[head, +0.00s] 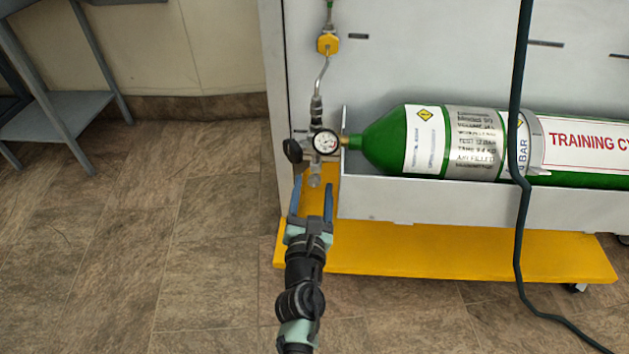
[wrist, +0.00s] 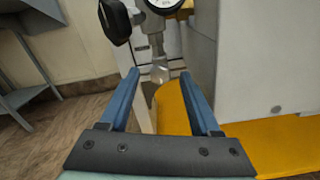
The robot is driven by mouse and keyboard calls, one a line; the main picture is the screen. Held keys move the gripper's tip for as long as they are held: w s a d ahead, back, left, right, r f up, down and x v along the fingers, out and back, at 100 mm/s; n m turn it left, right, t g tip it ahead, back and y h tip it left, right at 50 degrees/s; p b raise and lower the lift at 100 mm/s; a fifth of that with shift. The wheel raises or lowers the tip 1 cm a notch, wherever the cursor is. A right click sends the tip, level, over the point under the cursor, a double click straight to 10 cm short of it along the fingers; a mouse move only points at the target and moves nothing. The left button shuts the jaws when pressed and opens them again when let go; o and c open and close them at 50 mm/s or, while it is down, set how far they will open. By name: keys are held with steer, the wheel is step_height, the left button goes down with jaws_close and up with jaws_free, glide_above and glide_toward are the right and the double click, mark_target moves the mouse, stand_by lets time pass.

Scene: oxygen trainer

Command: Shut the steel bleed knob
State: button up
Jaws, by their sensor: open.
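The steel bleed knob (head: 315,181) is a small pale metal knob at the bottom of the valve assembly, below the round gauge (head: 325,143). In the wrist view the knob (wrist: 160,73) sits at the far end of the gap between my finger tips. My gripper (head: 313,186) is open, with one blue finger on each side of the gap, also in the wrist view (wrist: 160,77). I see no finger touching the knob. I cannot tell exactly how deep the knob lies between the tips.
A black knob (head: 292,151) sticks out left of the gauge, also in the wrist view (wrist: 115,20). The green cylinder (head: 385,140) lies in a grey tray to the right. A yellow base (head: 450,252) lies below. A dark hose (head: 518,235) hangs at right. Floor at left is clear.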

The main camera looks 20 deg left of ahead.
steer(key=shift+x, duration=1.45)
jaws_close()
